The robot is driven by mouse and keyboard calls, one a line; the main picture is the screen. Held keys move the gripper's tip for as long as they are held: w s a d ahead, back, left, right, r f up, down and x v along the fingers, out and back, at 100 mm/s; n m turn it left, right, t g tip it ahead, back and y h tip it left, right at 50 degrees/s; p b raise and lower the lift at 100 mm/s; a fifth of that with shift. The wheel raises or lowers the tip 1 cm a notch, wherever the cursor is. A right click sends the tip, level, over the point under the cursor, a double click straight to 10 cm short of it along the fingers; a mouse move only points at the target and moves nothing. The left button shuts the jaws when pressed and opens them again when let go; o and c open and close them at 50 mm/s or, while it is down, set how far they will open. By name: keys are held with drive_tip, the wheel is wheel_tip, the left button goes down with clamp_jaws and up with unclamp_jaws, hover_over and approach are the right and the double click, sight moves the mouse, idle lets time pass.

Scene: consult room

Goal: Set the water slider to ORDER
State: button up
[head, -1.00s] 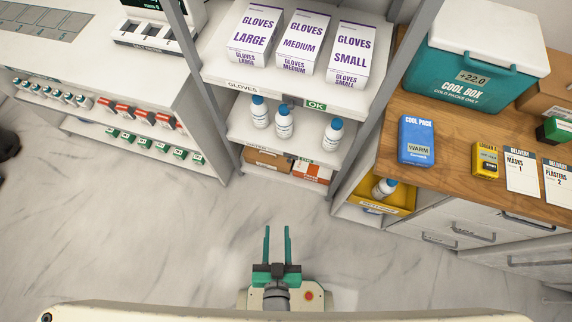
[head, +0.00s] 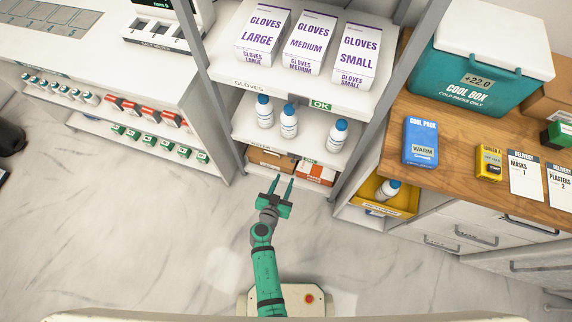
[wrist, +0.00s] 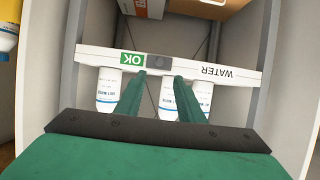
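The water shelf's front strip (wrist: 90,54) shows upside down in the wrist view, with the word WATER on the right and a green OK field (wrist: 132,58) on the left. The dark grey water slider (wrist: 158,62) sits beside the OK field; no ORDER text shows. My gripper (wrist: 159,77) is open and empty, its green fingertips in line with either side of the slider in that view. Whether they touch it I cannot tell. In the head view my gripper (head: 283,177) is in front of the lower shelves, pointing towards the rack.
White bottles with blue caps (head: 289,121) stand on the water shelf. Above it, the gloves shelf (head: 350,103) holds three glove boxes and has its own OK strip. Cartons (head: 315,172) lie below.

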sight(292, 161)
drive_tip(key=x, duration=1.1)
drive_tip(key=shift+w, duration=0.1)
drive_tip(key=shift+c, duration=0.7)
drive_tip(key=shift+a, duration=0.1)
clamp_jaws()
